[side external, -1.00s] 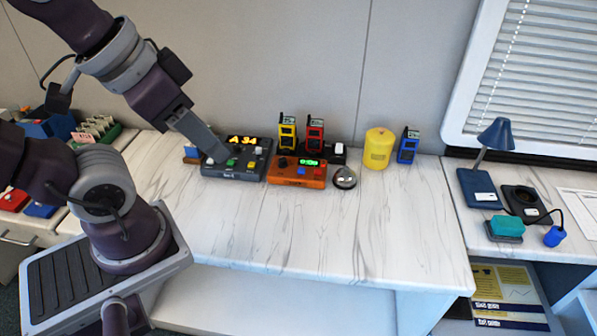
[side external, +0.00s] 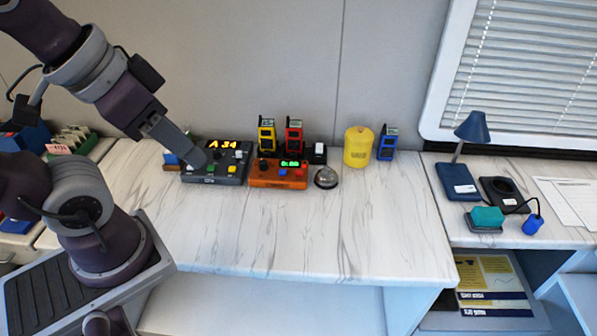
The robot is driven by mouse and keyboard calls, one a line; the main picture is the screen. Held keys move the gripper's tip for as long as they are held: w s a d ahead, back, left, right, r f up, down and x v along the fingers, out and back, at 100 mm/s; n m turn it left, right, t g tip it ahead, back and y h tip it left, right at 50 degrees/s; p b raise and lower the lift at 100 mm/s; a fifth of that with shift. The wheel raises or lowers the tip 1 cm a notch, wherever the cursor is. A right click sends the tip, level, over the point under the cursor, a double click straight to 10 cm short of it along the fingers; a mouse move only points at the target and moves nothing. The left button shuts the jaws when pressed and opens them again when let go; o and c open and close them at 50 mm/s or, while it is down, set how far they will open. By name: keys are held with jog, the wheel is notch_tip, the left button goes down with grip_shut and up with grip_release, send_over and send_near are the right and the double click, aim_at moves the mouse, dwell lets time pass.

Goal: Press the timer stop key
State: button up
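A dark grey console (side external: 222,174) with a lit orange display (side external: 223,144) stands at the back left of the marble-look counter. It has a green key (side external: 211,168), a yellow key (side external: 232,169) and a pale key at its right. An orange box (side external: 277,181) with a lit green display (side external: 291,163), a blue key and a red key stands just right of it. I cannot tell which of the two is the timer. My gripper (side external: 197,160) points down over the console's left part and hides some of its face. Contact and finger gap cannot be made out.
A silver bell (side external: 326,178) stands right of the orange box. Yellow (side external: 266,134), red (side external: 293,135) and blue (side external: 387,143) radios and a yellow canister (side external: 358,147) stand along the back. The counter's front (side external: 310,230) is clear.

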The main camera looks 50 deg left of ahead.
grip_shut()
dwell(1.5)
